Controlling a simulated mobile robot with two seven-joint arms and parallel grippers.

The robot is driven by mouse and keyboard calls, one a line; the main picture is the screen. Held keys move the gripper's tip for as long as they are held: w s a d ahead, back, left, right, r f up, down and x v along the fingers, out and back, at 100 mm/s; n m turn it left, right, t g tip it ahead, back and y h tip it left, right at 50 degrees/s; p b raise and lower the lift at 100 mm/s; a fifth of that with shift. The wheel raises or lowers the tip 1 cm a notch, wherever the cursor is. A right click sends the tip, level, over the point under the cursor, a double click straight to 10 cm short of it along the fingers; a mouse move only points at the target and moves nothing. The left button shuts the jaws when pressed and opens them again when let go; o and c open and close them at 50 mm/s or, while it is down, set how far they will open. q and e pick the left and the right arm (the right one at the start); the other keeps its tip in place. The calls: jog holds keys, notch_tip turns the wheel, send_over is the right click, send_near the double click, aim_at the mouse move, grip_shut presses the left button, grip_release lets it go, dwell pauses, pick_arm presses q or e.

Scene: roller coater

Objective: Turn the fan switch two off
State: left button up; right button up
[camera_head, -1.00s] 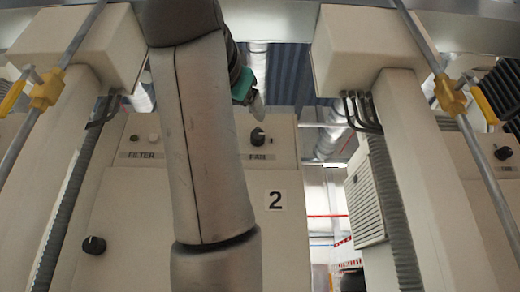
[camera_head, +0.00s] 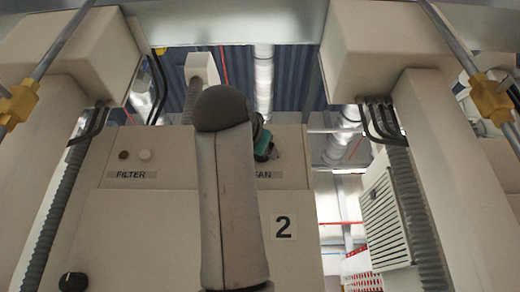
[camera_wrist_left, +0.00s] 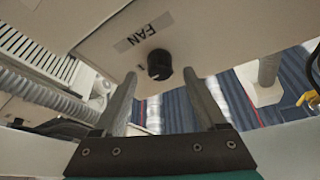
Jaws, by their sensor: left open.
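The fan switch is a round black knob (camera_wrist_left: 159,64) with a light mark, on a beige panel below the word FAN (camera_wrist_left: 145,35) in the left wrist view. I cannot clearly make out the knob there behind my gripper. My left gripper (camera_wrist_left: 160,74) is open, with its two fingers apart and the knob seen between the fingertips. I cannot tell whether they touch it. My right gripper is not in view.
A FILTER label (camera_head: 131,174) with two small buttons is left of my arm. Another black knob (camera_head: 73,282) is low on the left. Beige posts with boxes (camera_head: 385,45) and ribbed hoses (camera_head: 415,215) stand on both sides. A vented grey unit (camera_head: 385,218) is at right.

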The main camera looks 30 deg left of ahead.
pick_arm(q)
jog(key=shift+p+x, duration=0.75)
jog(key=shift+x, duration=1.1)
grip_shut()
